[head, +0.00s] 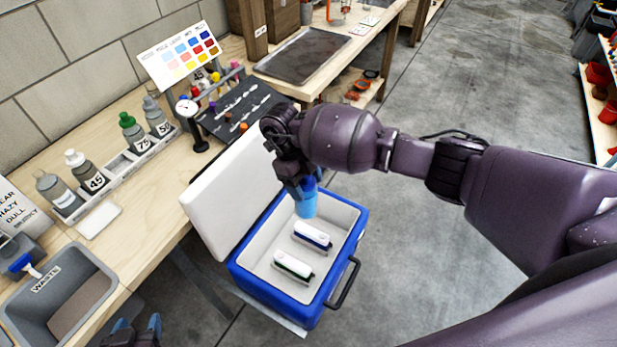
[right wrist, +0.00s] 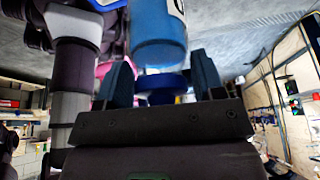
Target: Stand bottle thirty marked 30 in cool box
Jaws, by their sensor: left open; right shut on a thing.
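My right gripper (head: 296,187) points down over the cool box (head: 240,272), shut on the blue bottle (head: 307,206). The bottle hangs roughly upright at the far inner side of the box; I cannot tell whether its base touches the floor. In the right wrist view the blue bottle (right wrist: 158,36) extends beyond the fingers, with its dark blue cap between them. No number is readable on it. The cool box is blue with a white interior and its white lid (head: 232,195) is open. My left gripper (head: 137,328) is open and empty at the bottom left, partly cut off.
Two white packs, one blue-edged (head: 312,234) and one green-edged (head: 294,264), lie in the box. The bench holds a rack of bottles (head: 110,177), a gauge (head: 188,108) and a grey waste bin (head: 88,300). The floor right of the box is clear.

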